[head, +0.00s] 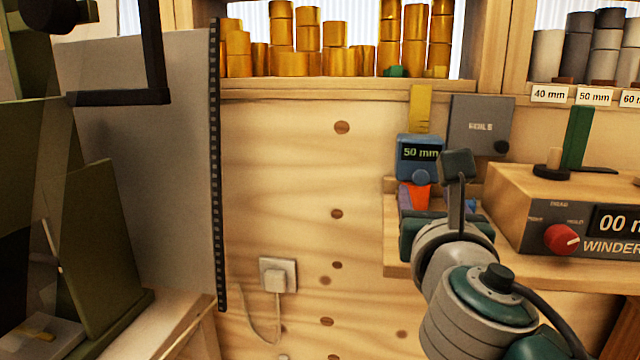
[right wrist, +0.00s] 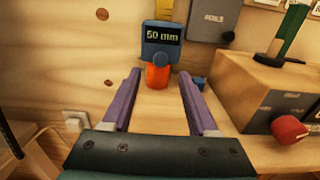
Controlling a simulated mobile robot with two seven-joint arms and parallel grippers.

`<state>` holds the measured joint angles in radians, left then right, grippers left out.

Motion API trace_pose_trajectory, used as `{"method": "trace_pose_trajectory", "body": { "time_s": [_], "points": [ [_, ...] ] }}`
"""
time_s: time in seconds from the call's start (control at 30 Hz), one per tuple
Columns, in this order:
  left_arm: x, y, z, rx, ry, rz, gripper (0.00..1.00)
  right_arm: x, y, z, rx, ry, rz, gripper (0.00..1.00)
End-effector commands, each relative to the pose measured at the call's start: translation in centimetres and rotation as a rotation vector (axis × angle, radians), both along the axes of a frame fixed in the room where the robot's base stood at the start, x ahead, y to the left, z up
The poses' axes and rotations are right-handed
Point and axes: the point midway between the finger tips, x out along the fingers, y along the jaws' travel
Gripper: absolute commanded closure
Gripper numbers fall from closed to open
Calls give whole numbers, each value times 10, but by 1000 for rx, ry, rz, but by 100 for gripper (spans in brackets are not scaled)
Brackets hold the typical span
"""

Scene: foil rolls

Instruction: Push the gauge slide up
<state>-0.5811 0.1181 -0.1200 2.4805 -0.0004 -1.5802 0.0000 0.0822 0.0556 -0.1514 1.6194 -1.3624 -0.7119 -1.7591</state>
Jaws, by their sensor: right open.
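The gauge (head: 419,171) is a blue box with a display reading 50 mm, mounted on the wooden back wall below a yellow scale strip (head: 421,108). It also shows in the right wrist view (right wrist: 161,54). An orange piece (right wrist: 157,76) sits directly below the blue box. My right gripper (head: 428,193) is in front of and below the gauge. In the right wrist view its purple fingers (right wrist: 159,80) are spread apart, with the orange piece seen between their tips. I cannot tell whether they touch it. My left gripper is not in view.
A wooden winder box (head: 510,208) with a red knob (head: 561,239) stands right of the gripper. A grey box (head: 478,126) hangs right of the gauge. Gold rolls (head: 308,38) fill the shelf above. The wall left of the gauge is clear except for a socket plug (head: 278,275).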

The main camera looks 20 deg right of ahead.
Motion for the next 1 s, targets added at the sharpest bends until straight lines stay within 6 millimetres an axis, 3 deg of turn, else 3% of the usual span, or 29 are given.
{"method": "trace_pose_trajectory", "body": {
  "time_s": [0.1, 0.3, 0.67, 1.0],
  "points": [
    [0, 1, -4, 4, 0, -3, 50, 20, -13, 0, -1, -2, -2, 41],
    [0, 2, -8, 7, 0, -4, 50, 42, -26, -1, 0, -1, -2, 41],
    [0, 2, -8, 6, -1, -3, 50, 47, -30, 0, 3, -1, -2, 41],
    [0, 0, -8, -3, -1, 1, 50, 47, -29, 0, 3, -1, -2, 79]
  ]
}}
